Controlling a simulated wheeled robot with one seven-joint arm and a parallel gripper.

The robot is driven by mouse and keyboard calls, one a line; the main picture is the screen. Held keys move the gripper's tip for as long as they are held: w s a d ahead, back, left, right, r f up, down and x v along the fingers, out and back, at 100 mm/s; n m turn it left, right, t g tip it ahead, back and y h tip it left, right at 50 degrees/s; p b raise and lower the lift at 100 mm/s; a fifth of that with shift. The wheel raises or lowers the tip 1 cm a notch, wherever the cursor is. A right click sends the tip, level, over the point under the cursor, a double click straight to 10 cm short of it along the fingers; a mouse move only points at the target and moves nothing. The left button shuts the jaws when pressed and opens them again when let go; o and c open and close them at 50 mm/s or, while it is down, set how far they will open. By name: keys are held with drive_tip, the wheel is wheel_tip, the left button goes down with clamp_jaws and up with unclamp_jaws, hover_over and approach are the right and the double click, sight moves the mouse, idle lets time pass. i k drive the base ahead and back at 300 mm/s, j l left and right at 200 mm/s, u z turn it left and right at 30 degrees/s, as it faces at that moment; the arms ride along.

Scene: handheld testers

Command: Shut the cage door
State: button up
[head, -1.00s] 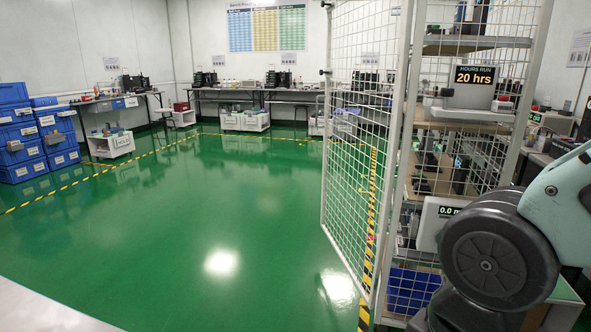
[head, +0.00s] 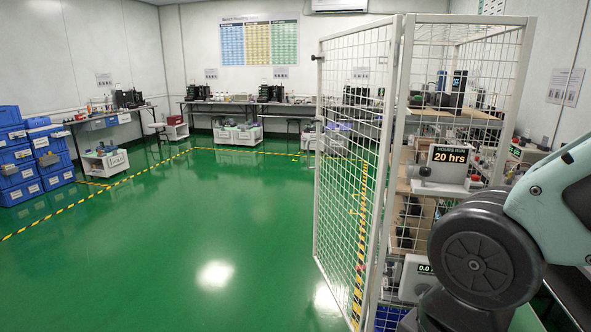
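The cage door (head: 345,170) is a white-framed wire mesh panel in the head view. It stands swung open into the room, its left edge over the green floor and its right edge at the cage's front post. The cage (head: 470,70) is a white mesh enclosure with shelves behind the door, partly hidden by my arm. A small dark latch part (head: 317,57) sits on the door's free edge near the top. My arm's grey joint and pale link fill the lower right. My gripper is outside the view.
Open green floor (head: 190,235) lies left of the door. Yellow-black tape marks the floor. Blue bins (head: 20,165) stack at the far left. Benches (head: 255,100) line the back wall, with white carts under them.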

sight(396, 20)
drive_tip(key=i+u, duration=0.3)
drive_tip(key=i, duration=0.2)
drive_tip(key=i+l+u, duration=0.25)
drive_tip(key=i, duration=0.2)
drive_tip(key=i+l+u, duration=0.3)
drive_tip(key=i, duration=0.15)
drive_tip(key=i+l+u, duration=0.25)
drive_tip(key=i, duration=0.2)
